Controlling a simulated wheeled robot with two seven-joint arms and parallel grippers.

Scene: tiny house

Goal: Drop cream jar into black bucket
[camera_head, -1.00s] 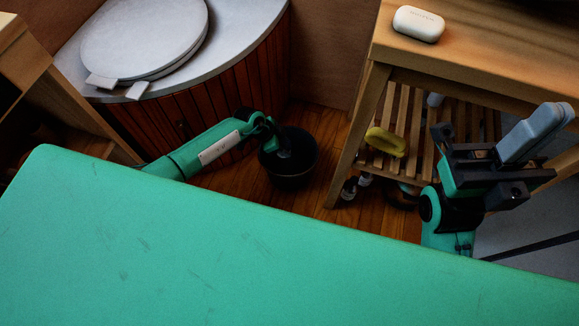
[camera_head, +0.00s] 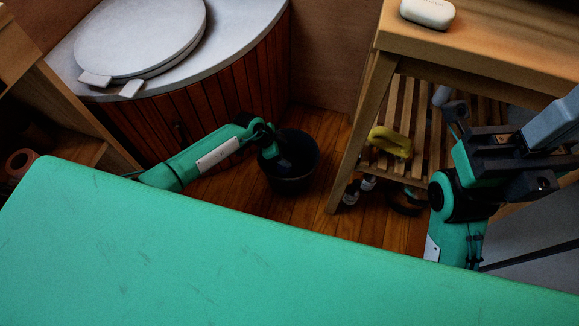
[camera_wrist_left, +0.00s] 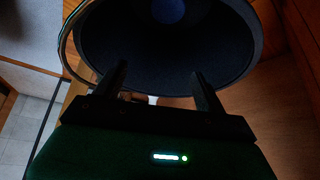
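The black bucket (camera_head: 290,178) stands on the wooden floor between the curved cabinet and the wooden rack. In the left wrist view its dark opening (camera_wrist_left: 190,55) fills the upper part, with a thin handle along the left. My left gripper (camera_wrist_left: 160,72) is open at the bucket's near side, its fingers apart in front of the opening. A dim bluish round patch (camera_wrist_left: 168,10) shows deep inside; I cannot tell whether it is the cream jar. My right gripper (camera_head: 505,163) is raised at the right, beside a grey-blue object (camera_head: 553,124); I cannot tell whether it grips it.
A wooden table (camera_head: 470,54) with a slatted lower shelf stands right of the bucket. A white case (camera_head: 428,12) lies on its top and a yellow item (camera_head: 391,141) on the shelf. A round-lidded cabinet (camera_head: 200,108) is behind the left arm. A green surface (camera_head: 230,260) fills the foreground.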

